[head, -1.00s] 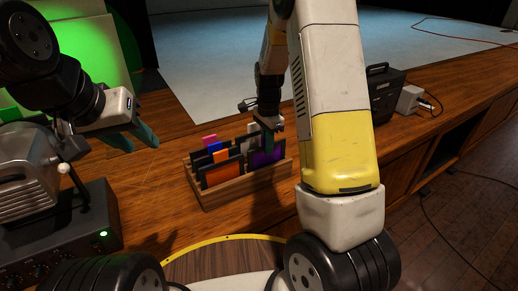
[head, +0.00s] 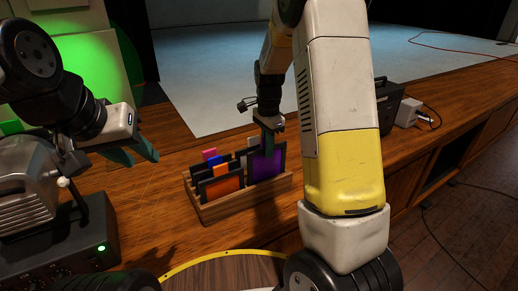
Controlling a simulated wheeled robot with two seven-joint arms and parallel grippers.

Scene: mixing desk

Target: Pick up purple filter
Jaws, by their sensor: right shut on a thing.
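The purple filter (head: 267,166) is a purple sheet in a dark square frame. It stands upright at the right end of a wooden rack (head: 243,206), raised higher than the other filters; its lower edge is at the rack's level. My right gripper (head: 267,137) is above it, pointing down, shut on the filter's top edge. My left gripper (head: 132,150) is at the left above the desk, away from the rack. Its green fingers are apart and nothing shows between them.
An orange filter (head: 221,187) and several others stand in the rack's left part. A grey machine (head: 25,195) and a black box with a green light (head: 75,245) are at the left. A black case (head: 388,105) and a white box (head: 408,112) stand at the right.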

